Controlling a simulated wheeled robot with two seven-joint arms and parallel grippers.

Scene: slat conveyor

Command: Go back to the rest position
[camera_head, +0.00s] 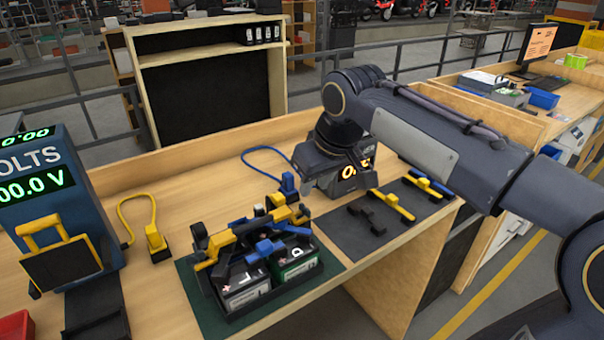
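My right arm comes in from the right edge, bends over the workbench and turns down at the wrist. My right gripper (318,172) is at its lower end, over the back middle of the bench, beside a small device with an orange display (357,173). Its fingers do not show clearly, so I cannot tell whether it is open or shut, or whether it touches anything. My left gripper is not in view. Two batteries (245,288) stand on a dark green mat (204,297) to the lower left of the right gripper, with blue, yellow and black clamps and bars over them.
A blue voltmeter (50,190) stands at the left, with a yellow clamp lead (155,238) beside it. A blue cable (265,150) lies behind the batteries. Yellow and black bars (392,205) lie on a dark mat (425,212) at the right. The bench's front edge is near.

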